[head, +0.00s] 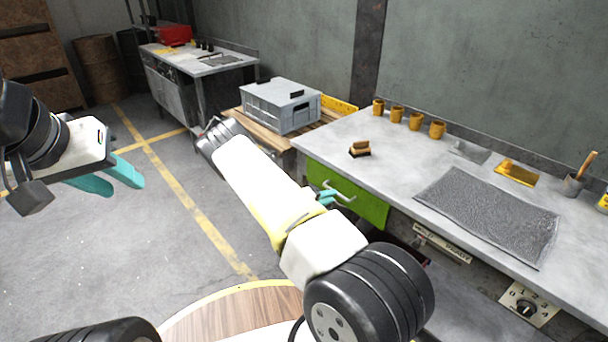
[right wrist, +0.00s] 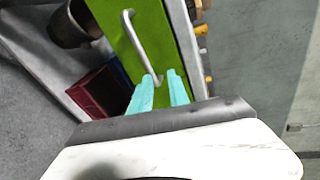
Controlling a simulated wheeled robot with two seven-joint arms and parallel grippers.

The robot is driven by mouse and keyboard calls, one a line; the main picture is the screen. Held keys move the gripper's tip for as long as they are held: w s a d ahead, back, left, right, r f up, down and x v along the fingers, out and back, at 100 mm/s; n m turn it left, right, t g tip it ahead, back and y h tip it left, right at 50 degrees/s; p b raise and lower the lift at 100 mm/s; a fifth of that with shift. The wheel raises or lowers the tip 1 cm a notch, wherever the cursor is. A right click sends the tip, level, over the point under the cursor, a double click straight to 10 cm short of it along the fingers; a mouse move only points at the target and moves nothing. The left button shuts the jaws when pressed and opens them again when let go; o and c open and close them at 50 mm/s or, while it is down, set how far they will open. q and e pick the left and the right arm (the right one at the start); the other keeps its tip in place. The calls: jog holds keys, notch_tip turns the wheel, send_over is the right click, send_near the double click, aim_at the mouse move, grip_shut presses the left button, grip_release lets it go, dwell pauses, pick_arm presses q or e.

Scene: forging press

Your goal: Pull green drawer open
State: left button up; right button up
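The green drawer (head: 365,205) sits under the workbench top, its front looking flush with the bench. Its silver bar handle (head: 342,193) also shows in the right wrist view (right wrist: 138,38). My right gripper (head: 330,197) is at the handle, with its teal fingers apart. In the right wrist view, the lower part of the handle lies at or between the tips of my right gripper (right wrist: 162,80); I cannot tell whether they touch it. My left gripper (head: 124,186) is in the air at the left, fingers apart and empty.
The workbench (head: 400,150) carries a brush (head: 360,149), several orange cups and a dark mat (head: 490,212). A grey crate (head: 281,106) stands on a pallet behind my right arm. A control knob panel (head: 528,304) is below the bench top. The floor at left is clear.

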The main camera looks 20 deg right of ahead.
jog(key=w+d+f, duration=0.1)
jog(key=d, duration=0.1)
jog(key=w+d+f+n+t, duration=0.1)
jog(key=w, duration=0.1)
jog(key=w+d+f+n, duration=0.1)
jog(key=w+d, duration=0.1)
jog(key=shift+d+f, duration=0.35)
jog(key=shift+f, duration=0.05)
grip_shut()
dwell(1.4)
